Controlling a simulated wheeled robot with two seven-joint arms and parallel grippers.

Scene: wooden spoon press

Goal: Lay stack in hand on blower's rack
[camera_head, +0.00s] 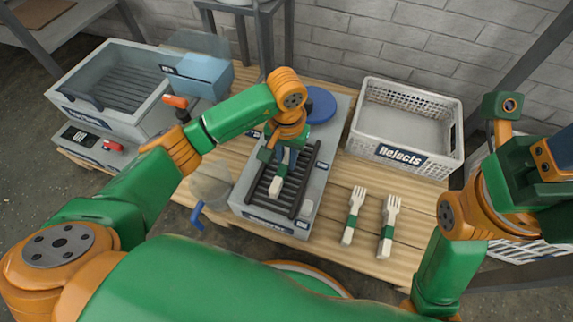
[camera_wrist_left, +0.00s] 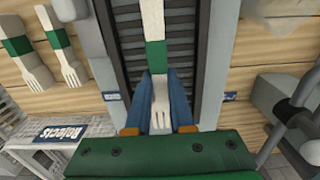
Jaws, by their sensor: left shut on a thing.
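My left gripper (camera_head: 284,160) is shut on a stack of white forks with a green band (camera_wrist_left: 155,50). In the left wrist view, the gripper's blue fingers (camera_wrist_left: 161,105) pinch it near the tines. The stack's white handle end (camera_head: 276,187) shows in the head view. How many forks it holds is unclear. My right gripper is not in view; only parts of that arm show.
A grey machine (camera_head: 118,88) with a light-blue block (camera_head: 198,75) stands left. A blue disc (camera_head: 320,104) sits behind the rack.

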